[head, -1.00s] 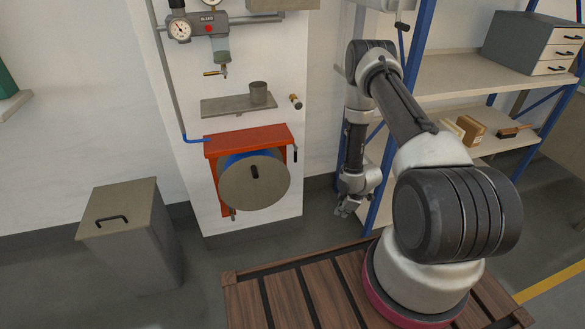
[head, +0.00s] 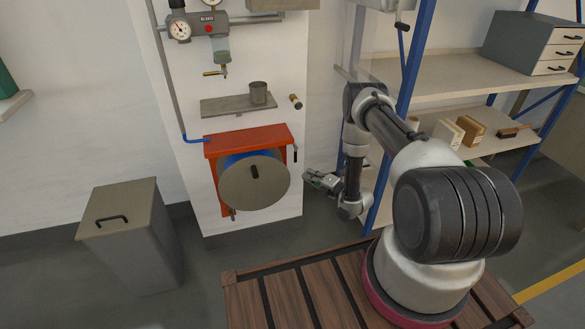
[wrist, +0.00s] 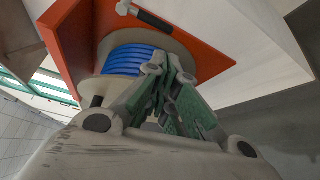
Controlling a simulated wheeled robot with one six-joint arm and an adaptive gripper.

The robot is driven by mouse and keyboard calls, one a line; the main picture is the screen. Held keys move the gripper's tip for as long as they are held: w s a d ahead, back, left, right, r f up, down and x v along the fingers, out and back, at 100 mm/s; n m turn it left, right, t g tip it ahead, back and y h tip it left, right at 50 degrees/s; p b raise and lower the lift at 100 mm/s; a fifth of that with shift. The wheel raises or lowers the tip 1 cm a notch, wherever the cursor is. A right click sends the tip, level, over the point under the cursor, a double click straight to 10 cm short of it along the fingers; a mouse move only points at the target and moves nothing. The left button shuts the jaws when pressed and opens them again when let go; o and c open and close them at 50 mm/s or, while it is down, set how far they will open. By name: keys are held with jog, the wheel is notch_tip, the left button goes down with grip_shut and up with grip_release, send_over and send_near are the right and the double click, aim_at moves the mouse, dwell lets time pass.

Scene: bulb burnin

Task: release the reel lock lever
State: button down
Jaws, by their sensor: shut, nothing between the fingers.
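The hose reel (head: 240,190) has a grey disc and blue hose and hangs in a red bracket (head: 240,141) on the white wall. In the wrist view the blue hose (wrist: 137,60) and the red bracket (wrist: 82,30) show close up. A small dark lever (head: 295,154) hangs at the bracket's right side; in the wrist view it is a black-handled lever (wrist: 152,19) with a pale end. My gripper (head: 308,176) is shut and empty, to the lower right of the lever and apart from it. Its fingertips (wrist: 171,66) show before the reel in the wrist view.
A shelf with a cup (head: 258,92) and a brass nozzle (head: 295,101) are above the reel. A grey bin (head: 130,235) stands at left. A blue-posted rack (head: 410,90) stands close to my arm at right. Floor between bin and deck is free.

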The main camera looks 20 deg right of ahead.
jog(key=x, duration=1)
